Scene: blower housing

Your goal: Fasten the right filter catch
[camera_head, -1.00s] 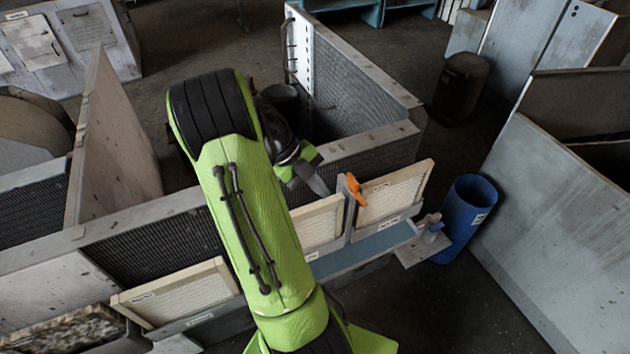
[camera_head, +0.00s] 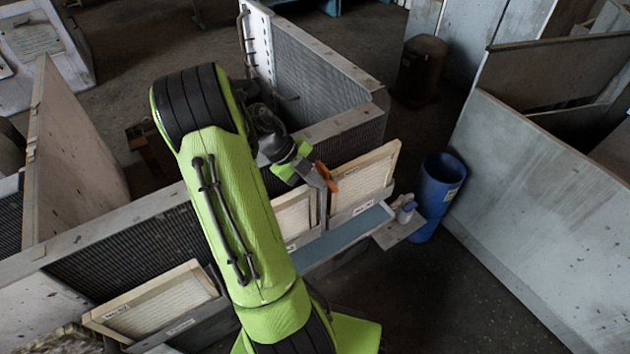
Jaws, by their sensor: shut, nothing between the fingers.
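The orange catch (camera_head: 328,178) sits at the top of the upright post between two framed filters. The right filter (camera_head: 362,182) is a pale pleated panel in a light frame, standing in its slot. The filter left of the post (camera_head: 293,215) is partly hidden by my arm. My gripper (camera_head: 323,178) is at the catch, its grey fingers shut and close against the catch's left side. I cannot tell whether they touch it. The fingers hide part of the catch.
A blue ledge (camera_head: 345,238) runs below the filters, with a small bottle (camera_head: 405,208) on a shelf at its right end. A blue bin (camera_head: 437,190) stands beyond it. A grey panel wall (camera_head: 545,215) stands at right. Dark floor lies between.

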